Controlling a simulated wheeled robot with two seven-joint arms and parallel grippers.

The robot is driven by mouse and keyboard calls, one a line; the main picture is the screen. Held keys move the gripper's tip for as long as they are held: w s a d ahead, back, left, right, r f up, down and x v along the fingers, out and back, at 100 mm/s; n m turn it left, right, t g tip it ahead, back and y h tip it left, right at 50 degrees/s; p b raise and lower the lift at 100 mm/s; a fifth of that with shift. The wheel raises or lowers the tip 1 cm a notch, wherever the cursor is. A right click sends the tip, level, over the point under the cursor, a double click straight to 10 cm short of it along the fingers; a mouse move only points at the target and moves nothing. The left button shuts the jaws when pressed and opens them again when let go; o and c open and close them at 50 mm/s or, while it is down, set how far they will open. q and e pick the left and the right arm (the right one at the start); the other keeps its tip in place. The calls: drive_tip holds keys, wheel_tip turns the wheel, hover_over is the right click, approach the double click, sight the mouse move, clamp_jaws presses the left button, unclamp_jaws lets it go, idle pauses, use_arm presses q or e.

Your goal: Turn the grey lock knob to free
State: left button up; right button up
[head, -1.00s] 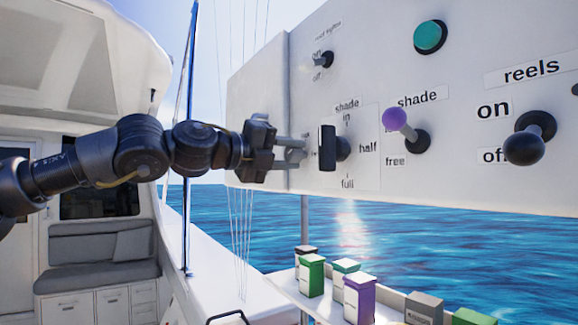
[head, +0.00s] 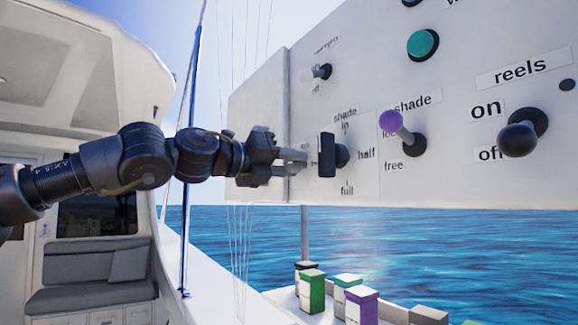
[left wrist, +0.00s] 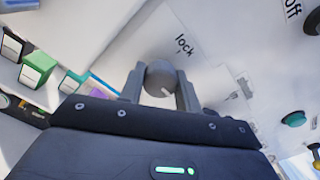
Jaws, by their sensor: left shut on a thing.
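The grey lock knob (left wrist: 158,77) shows in the left wrist view as a round knob with a short white mark. The word "lock" (left wrist: 184,45) is printed on the panel just beyond it; the mark does not point at that word. My left gripper (left wrist: 160,92) has a finger on each side of the knob and is shut on it. In the head view my left gripper (head: 302,159) is at the left part of the panel, left of a dark shade knob (head: 328,155). I cannot make out the grey knob there. My right gripper is not in view.
The white panel (head: 440,180) also carries a purple-tipped lever (head: 391,120) labelled lock and free, a teal button (head: 423,44) and a black ball lever (head: 518,139). Several coloured boxes, one purple (head: 361,306), stand below. Open air lies left of the panel.

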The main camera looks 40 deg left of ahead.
use_arm(q)
drive_tip(key=shift+f, duration=0.15)
drive_tip(key=o, duration=1)
drive_tip(key=shift+s+a, duration=0.1)
drive_tip(key=shift+s, duration=0.25)
drive_tip(key=shift+b+v, duration=2.2)
drive_tip(key=shift+v, duration=2.8)
